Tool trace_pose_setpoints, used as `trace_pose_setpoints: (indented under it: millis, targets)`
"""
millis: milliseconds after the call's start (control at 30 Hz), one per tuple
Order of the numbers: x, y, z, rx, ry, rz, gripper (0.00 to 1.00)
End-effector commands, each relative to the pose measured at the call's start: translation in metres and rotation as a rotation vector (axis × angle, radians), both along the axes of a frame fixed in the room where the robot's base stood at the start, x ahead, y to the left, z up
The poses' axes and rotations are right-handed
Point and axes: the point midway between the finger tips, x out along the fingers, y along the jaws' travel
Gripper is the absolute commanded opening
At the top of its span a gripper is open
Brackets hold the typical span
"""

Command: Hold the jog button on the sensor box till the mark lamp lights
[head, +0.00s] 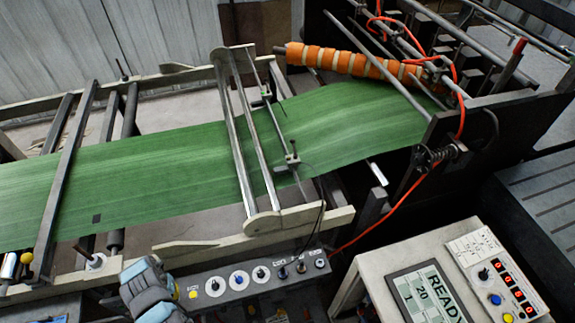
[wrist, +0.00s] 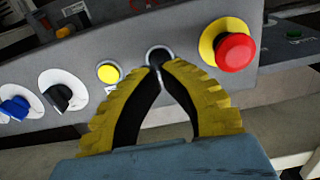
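The grey sensor box (head: 250,282) stands at the lower middle of the head view, with a row of knobs and buttons on its panel. My gripper (head: 150,285) is at its left end there. In the wrist view my gripper (wrist: 162,66) has its yellow-padded fingers brought together at the tips. The tips are at a dark round button (wrist: 158,55) with a pale ring, which they partly cover. I cannot tell whether they press it, and its label is not readable. A yellow button or lamp (wrist: 109,72) is beside it. I cannot identify the mark lamp.
A red mushroom button (wrist: 234,52) on a yellow ring is close to the fingers. A black knob (wrist: 60,95) is on the other side. A green web (head: 150,170) with a dark square mark (head: 96,218) runs behind the box. A console (head: 430,295) reads READY.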

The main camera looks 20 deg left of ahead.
Motion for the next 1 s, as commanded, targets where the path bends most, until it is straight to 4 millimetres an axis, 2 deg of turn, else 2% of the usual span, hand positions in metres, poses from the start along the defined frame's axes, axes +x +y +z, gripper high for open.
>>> trace_pose_setpoints:
  millis: [1000]
  targets:
    - [0.000, 0.000, -0.021, 0.001, -0.002, 0.000, 0.00]
